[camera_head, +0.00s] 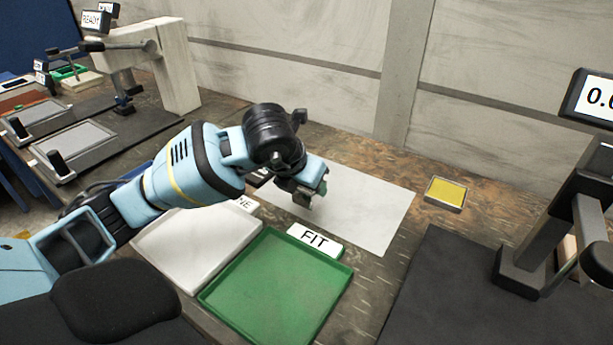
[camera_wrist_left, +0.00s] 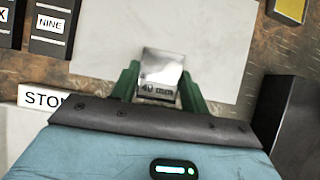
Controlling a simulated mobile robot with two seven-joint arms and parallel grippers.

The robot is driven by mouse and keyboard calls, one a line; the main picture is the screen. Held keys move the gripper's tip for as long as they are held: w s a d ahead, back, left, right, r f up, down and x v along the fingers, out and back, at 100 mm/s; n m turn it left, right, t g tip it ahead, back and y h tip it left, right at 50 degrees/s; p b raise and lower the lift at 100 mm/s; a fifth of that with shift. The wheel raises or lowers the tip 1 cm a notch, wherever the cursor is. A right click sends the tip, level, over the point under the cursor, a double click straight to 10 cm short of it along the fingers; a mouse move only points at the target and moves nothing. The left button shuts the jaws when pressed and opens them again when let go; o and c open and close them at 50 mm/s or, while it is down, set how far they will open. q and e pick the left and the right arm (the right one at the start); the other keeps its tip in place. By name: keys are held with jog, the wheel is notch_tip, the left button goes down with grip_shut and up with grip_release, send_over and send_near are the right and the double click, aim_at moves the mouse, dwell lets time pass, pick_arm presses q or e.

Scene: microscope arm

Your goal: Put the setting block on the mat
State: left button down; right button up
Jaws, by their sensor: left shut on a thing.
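The setting block (camera_wrist_left: 162,74) is a shiny silver block with small markings on its near face. My left gripper (camera_wrist_left: 160,88) is shut on it, with green fingers on either side. In the head view the left gripper (camera_head: 311,190) is over the left part of the mat (camera_head: 372,207), a plain pale sheet on the bench. The mat also shows behind the block in the left wrist view (camera_wrist_left: 215,45). The block is mostly hidden by the gripper in the head view. I cannot tell whether it touches the mat. My right gripper is not in view.
A green tray (camera_head: 275,290) with a FIT card (camera_head: 314,240) and a whitish tray (camera_head: 185,248) lie in front of the mat. Dark labelled pieces (camera_wrist_left: 51,28) lie left of it. A yellow-topped pad (camera_head: 446,193) is to the right, near a dark stand (camera_head: 550,240).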

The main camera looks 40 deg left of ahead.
pick_arm(q)
jog(key=w+a, duration=0.4)
jog(key=w, duration=0.1)
jog(key=shift+f, duration=0.15)
jog(key=shift+w+a, duration=0.1)
jog(key=shift+a, duration=0.05)
jog(key=shift+w+a+f, duration=0.1)
jog(key=shift+w+f, duration=0.05)
jog(key=shift+f, duration=1.65)
jog(key=c, duration=0.7)
grip_release()
jog(key=shift+f, duration=0.15)
